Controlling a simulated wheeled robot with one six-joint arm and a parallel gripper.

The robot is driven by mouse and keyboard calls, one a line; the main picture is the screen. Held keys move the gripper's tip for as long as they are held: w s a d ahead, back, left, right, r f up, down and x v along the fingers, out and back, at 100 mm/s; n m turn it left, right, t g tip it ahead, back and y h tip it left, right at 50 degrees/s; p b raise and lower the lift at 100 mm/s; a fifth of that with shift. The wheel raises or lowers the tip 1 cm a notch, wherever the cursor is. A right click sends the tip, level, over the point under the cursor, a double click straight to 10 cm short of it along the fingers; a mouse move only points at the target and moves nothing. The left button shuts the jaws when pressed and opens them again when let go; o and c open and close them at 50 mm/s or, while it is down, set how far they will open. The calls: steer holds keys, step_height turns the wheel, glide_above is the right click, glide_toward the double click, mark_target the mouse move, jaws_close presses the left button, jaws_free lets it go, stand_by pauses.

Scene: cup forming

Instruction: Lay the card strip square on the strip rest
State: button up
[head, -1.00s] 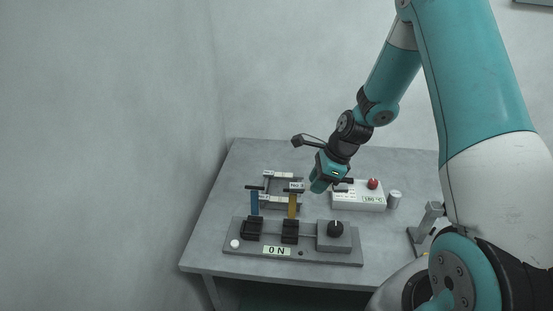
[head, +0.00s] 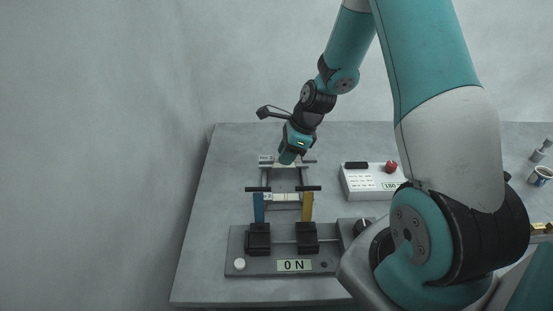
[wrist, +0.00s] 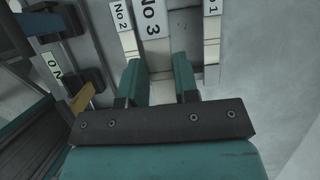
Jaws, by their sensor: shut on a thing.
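In the wrist view my gripper (wrist: 160,75) is shut on the end of the white card strip (wrist: 153,30), marked No 3. The strip lies between the two bars in that view, roughly parallel to them. Whether it touches the rest, I cannot tell.
A white control box (head: 365,184) with a red knob is to the right. Left table space is clear.

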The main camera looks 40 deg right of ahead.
steer(key=shift+w+f+b, duration=0.25)
steer(key=shift+f+b, duration=0.1)
steer(key=shift+f, duration=0.15)
steer(key=shift+w+f+b, duration=0.2)
steer(key=shift+f+b, duration=0.1)
steer(key=shift+f, duration=0.2)
steer(key=shift+w+d, duration=0.1)
steer(key=shift+r+p, duration=0.1)
steer(key=shift+p, duration=0.25)
steer(key=b, duration=0.3)
glide_above(285, 180)
steer(key=s+a, duration=0.2)
steer(key=a, duration=0.1)
steer(key=shift+s+d+f, duration=0.1)
steer(key=shift+d+f, duration=0.05)
steer(key=shift+f, duration=1.1)
steer(key=shift+s+d+f, duration=0.1)
steer(key=shift+f, duration=1.15)
steer(key=shift+f, duration=1.15)
steer(key=o, duration=1.5)
steer(key=shift+c, duration=0.2)
